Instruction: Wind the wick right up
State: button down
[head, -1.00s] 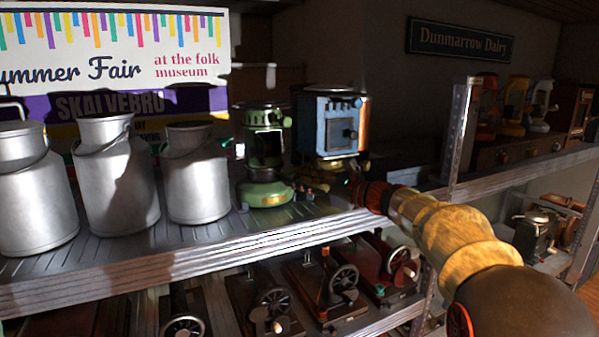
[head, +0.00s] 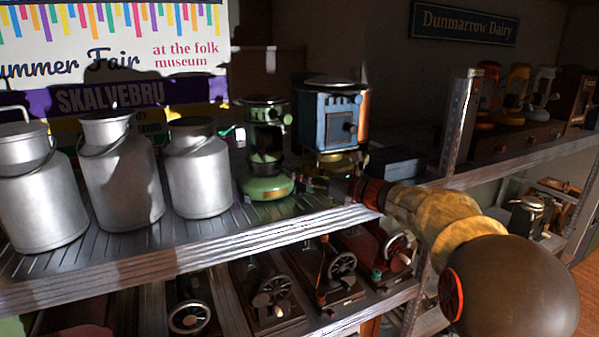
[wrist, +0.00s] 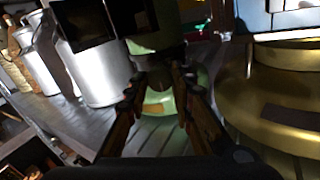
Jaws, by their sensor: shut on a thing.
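A green heater (head: 266,135) with a rounded base stands on the upper shelf, left of a blue heater (head: 330,122) with a brass base. My gripper (head: 308,182) reaches in from the right, low in front of the two heaters. In the wrist view my gripper (wrist: 160,86) has its fingers close together at the front of the green heater (wrist: 188,95), shut on a small dark knob at its front. The fingers hide most of the knob, so its turn cannot be read. The blue heater's brass base (wrist: 275,85) is close on the right.
Several metal milk cans (head: 121,180) stand left of the green heater. A metal shelf post (head: 459,125) rises right of the heaters, near my arm. Small wheeled machines (head: 270,290) fill the shelf below.

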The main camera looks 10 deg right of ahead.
jog(key=shift+f, duration=0.25)
jog(key=c, duration=2)
grip_release()
jog(key=o, duration=0.4)
jog(key=shift+r, duration=0.1)
jog(key=shift+o, duration=0.5)
jog(key=shift+r, duration=0.1)
jog(key=v, duration=1.2)
